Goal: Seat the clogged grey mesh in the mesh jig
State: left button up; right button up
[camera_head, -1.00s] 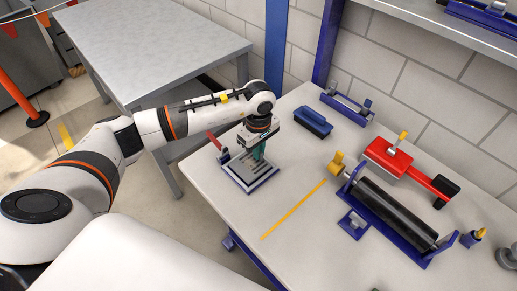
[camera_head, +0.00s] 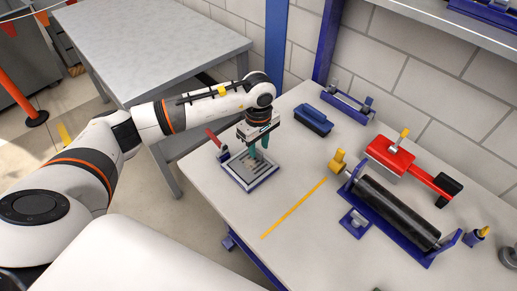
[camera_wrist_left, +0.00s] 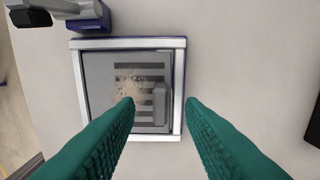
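The mesh jig (camera_head: 268,175) is a silver frame on a blue base near the table's left corner; it also shows in the wrist view (camera_wrist_left: 178,88). The grey mesh (camera_wrist_left: 98,75) lies flat inside the frame, with dark slots, a brown speckled clog patch and a raised grey tab. I cannot tell whether it is fully down. My left gripper (camera_wrist_left: 160,104) is open and empty above the jig, its green fingers apart either side of the tab. It shows above the jig in the head view (camera_head: 259,150). My right gripper is not in view.
A blue brush-like block (camera_head: 313,120) lies behind. To the right are a yellow line (camera_head: 294,208), a black roller (camera_head: 393,211) in a blue frame and a red tool (camera_head: 388,158). The tabletop between is clear.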

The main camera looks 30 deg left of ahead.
aim_at(258, 151)
pick_arm(q)
notch_tip(258, 151, up, 10)
jog(key=b, duration=0.1)
dwell(0.7)
